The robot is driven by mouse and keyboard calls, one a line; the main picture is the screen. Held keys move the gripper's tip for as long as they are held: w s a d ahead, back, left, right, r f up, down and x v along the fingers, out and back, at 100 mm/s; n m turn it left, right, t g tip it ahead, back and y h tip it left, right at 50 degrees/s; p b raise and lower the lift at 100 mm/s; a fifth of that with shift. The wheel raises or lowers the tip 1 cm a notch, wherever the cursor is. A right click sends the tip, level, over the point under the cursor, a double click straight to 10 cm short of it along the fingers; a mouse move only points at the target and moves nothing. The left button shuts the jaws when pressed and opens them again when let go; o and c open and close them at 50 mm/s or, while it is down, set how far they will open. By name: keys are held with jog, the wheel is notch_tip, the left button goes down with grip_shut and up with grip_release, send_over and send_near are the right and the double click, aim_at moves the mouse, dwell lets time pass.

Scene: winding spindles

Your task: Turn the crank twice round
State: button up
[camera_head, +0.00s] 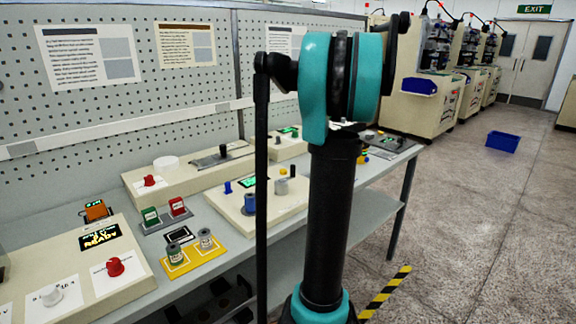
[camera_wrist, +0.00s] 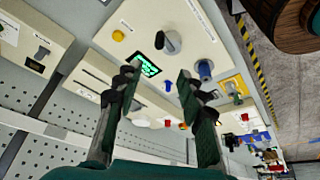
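A cream winding unit (camera_head: 272,214) stands on the bench, partly hidden behind my arm. It bears a grey knob-like part (camera_head: 281,187), which looks like the crank, though its handle is hard to make out. This grey part also shows in the wrist view (camera_wrist: 170,43), near a lit green display (camera_wrist: 146,66) and a blue spool (camera_wrist: 205,70). My gripper (camera_wrist: 158,78) has its two dark fingers spread, with nothing between them. The grey part lies beyond the fingertips, apart from them. In the head view the gripper cannot be made out.
A yellow tray (camera_head: 207,258) with two small spools lies left of the unit, with red and green blocks behind it. A control box with a red knob (camera_head: 115,266) is at front left. A pegboard (camera_head: 190,95) backs the bench. A blue bin (camera_head: 502,142) sits on the floor.

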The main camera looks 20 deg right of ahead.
aim_at(293, 167)
jog(key=x, duration=1.7)
jog(key=shift+w+a, duration=0.1)
jog(key=shift+c, duration=0.3)
grip_shut()
